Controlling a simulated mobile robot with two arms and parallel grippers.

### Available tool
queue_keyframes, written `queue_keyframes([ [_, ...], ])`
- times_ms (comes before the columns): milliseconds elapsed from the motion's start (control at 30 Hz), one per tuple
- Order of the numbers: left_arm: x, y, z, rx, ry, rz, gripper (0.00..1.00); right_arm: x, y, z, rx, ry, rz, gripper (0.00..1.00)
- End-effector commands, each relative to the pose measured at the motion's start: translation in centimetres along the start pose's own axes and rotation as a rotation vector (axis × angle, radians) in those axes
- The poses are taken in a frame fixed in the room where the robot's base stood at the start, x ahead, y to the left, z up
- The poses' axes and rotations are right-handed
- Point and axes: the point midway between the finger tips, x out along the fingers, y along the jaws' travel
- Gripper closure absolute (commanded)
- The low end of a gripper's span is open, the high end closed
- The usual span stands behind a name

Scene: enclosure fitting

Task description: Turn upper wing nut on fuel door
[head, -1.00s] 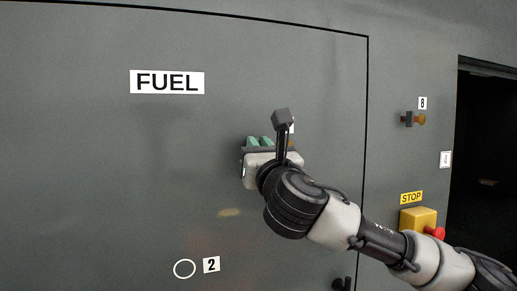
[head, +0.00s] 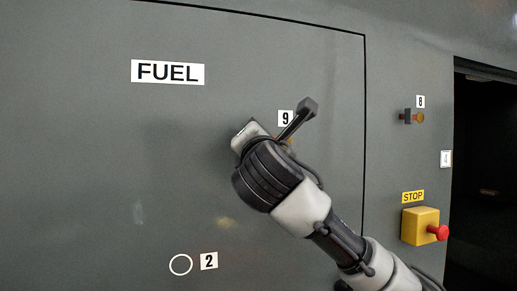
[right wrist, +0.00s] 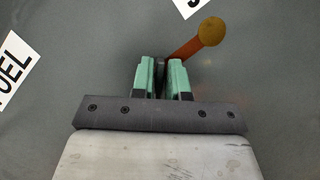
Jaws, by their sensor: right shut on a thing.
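The upper wing nut (right wrist: 208,36) is by the 9 label on the fuel door (head: 110,190). In the right wrist view its orange-brown, round-ended arm sticks out up and to the right past my fingertips. My right gripper (right wrist: 161,68) has green finger pads shut on the nut's dark part, which shows as a narrow strip between them. In the head view my right gripper (head: 244,136) is at the door, tilted, and my wrist hides its fingers and most of the nut. My left gripper is not in view.
The FUEL sign (head: 167,72) is at the upper left. A ring mark (head: 180,264) with a 2 label is below. Right of the door seam are another wing nut (head: 411,116) by the 8 label, a yellow STOP box (head: 420,227) with a red button, and a dark opening (head: 487,180).

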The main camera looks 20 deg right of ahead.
Motion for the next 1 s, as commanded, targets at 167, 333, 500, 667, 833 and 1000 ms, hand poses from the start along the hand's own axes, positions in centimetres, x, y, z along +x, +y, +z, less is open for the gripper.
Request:
queue_keyframes([
  [167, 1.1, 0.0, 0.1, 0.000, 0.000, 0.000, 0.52, -0.1, -0.2, -0.2, 0.158, 0.001, -0.065, 1.00],
  [333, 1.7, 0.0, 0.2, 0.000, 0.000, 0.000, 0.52, -0.1, -0.2, -0.2, 0.308, 0.002, -0.128, 1.00],
  [500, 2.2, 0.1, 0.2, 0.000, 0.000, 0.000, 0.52, -0.1, -0.2, -0.2, 0.456, 0.002, -0.190, 1.00],
  [667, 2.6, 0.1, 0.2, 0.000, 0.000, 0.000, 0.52, -0.1, -0.3, -0.2, 0.597, 0.002, -0.249, 1.00],
  [833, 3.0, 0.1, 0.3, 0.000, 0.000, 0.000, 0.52, -0.1, -0.3, -0.2, 0.746, 0.002, -0.310, 1.00],
  [1000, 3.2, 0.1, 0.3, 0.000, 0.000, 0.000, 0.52, -0.1, -0.4, -0.3, 0.894, 0.001, -0.373, 1.00],
])
